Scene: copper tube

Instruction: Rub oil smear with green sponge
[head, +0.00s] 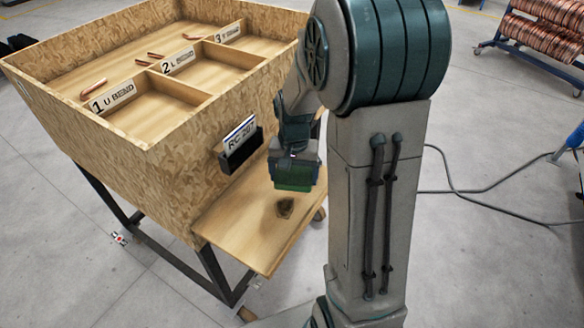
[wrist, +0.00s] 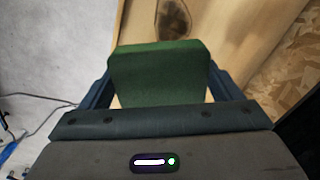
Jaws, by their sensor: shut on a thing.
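My gripper (wrist: 159,85) is shut on the green sponge (wrist: 160,66), which sits between its two fingers in the wrist view. In the head view the green sponge (head: 293,177) is at the end of my arm, over the wooden shelf (head: 246,225) on the front of the crate. The dark oil smear (head: 285,207) lies on the shelf, just below the sponge in the picture. The smear also shows in the wrist view (wrist: 172,18), beyond the sponge's far edge. The sponge looks apart from the smear; I cannot tell whether it touches the shelf.
A large chipboard crate (head: 190,185) with labelled compartments and a few copper pieces stands behind the shelf. A dark holder (head: 241,150) with a card is fixed to its front. A rack of copper coils (head: 545,45) stands at the back right. Cables lie on the floor at right.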

